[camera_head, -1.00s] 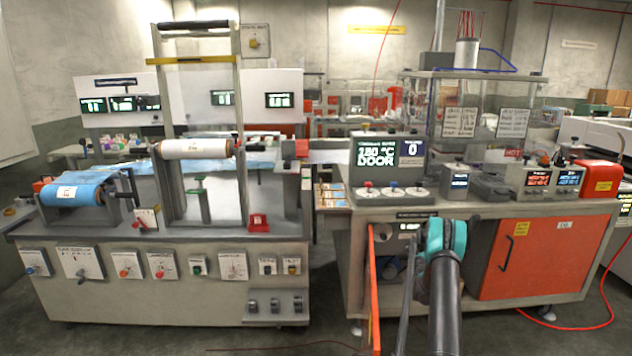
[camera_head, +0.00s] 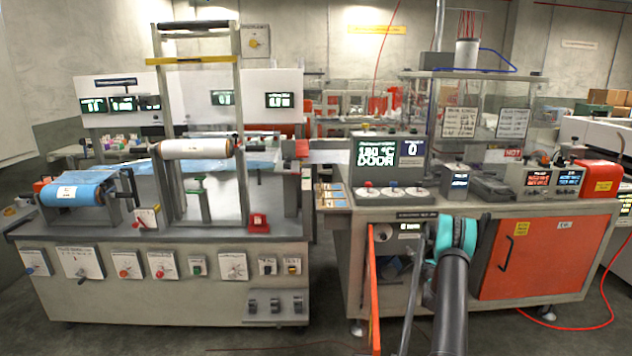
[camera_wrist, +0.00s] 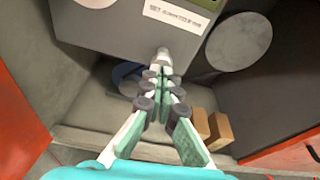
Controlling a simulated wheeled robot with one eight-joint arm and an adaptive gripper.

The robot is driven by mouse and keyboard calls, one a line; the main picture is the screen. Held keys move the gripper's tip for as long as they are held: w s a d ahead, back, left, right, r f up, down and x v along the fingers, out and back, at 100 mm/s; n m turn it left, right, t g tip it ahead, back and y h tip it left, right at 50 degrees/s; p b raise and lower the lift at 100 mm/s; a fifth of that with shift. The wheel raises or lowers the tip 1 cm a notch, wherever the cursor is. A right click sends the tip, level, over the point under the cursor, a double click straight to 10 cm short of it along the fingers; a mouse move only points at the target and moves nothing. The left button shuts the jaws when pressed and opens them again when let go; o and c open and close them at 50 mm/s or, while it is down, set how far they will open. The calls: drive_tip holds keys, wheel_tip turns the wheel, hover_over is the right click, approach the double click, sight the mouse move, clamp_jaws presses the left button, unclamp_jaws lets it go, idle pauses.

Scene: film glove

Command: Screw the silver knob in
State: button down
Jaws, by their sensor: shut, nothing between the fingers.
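My gripper (camera_wrist: 160,82) is shut and empty in the wrist view, its fingertips pointing at the lower edge of a grey box (camera_wrist: 115,35). A small pale silver piece, apparently the silver knob (camera_wrist: 162,55), shows just beyond the fingertips. I cannot tell whether they touch it. A large grey round disc (camera_wrist: 238,42) is on the right of the box. In the head view my teal and black arm reaches into the open bay under the right-hand bench, and my fingers and the knob are hidden there.
An orange door (camera_head: 385,290) stands open left of my arm, and an orange cabinet front (camera_head: 545,258) is to the right. Two tan blocks (camera_wrist: 210,127) lie below right of my fingers. A blue round part (camera_wrist: 126,76) is partly hidden behind the fingers.

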drive_tip(key=w+m, duration=0.1)
drive_tip(key=w, duration=0.5)
drive_tip(key=shift+w+y, duration=0.3)
drive_tip(key=shift+w, duration=0.1)
drive_tip(key=shift+f, duration=0.25)
idle(0.7)
drive_tip(key=shift+d, duration=1)
drive_tip(key=shift+d+r, duration=0.1)
drive_tip(key=shift+r, duration=0.1)
idle(0.3)
drive_tip(key=s, duration=0.6)
drive_tip(key=shift+r, duration=0.2)
idle(0.3)
